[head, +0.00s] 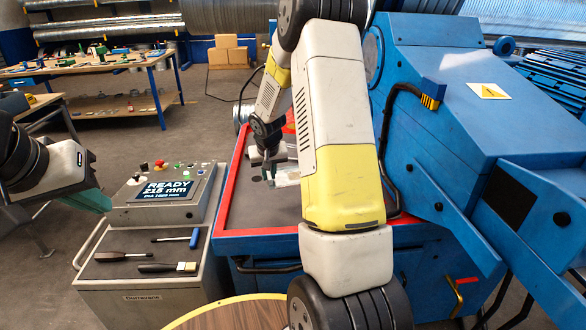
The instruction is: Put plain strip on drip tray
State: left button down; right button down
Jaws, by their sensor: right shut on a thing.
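My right gripper (268,165) is over the dark, red-rimmed surface of the blue machine, its fingers pointing down. It is shut on a small pale thing (288,179), which seems to be the plain strip; my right forearm hides part of it. The red-rimmed surface (238,208) looks like the drip tray, but I cannot be sure. I cannot tell whether the pale thing touches it. My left gripper (90,165) is at the left edge, away from the machine, and its opening cannot be made out.
A control console (163,195) with a lit screen stands left of the machine. Screwdrivers and a brush lie on the grey cart (150,297). A round wooden top (225,313) is at the bottom. The blue machine body (455,130) fills the right. A workbench (95,66) stands behind.

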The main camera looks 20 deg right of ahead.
jog(key=shift+m, duration=0.9)
jog(key=w+d+f, duration=0.1)
jog(key=w+d, duration=0.2)
jog(key=w+d+f, duration=0.2)
jog(key=w+d, duration=0.1)
jog(key=d, duration=0.1)
jog(key=w+d+f, duration=0.1)
jog(key=w+d, duration=0.2)
jog(key=shift+w+d+f, duration=0.25)
jog(key=shift+w+d, duration=0.05)
jog(key=s+a, duration=0.3)
jog(key=a, duration=0.1)
jog(key=s+a+f, duration=0.1)
jog(key=s+a, duration=0.1)
jog(key=a, duration=0.2)
jog(key=s+a, duration=0.3)
jog(key=a, duration=0.1)
jog(key=shift+s+a+f, duration=0.25)
jog(key=shift+s+a, duration=0.05)
jog(key=shift+s, duration=0.05)
jog(key=shift+s+a+f, duration=0.1)
jog(key=shift+f, duration=1.75)
jog(key=c, duration=1.4)
grip_release()
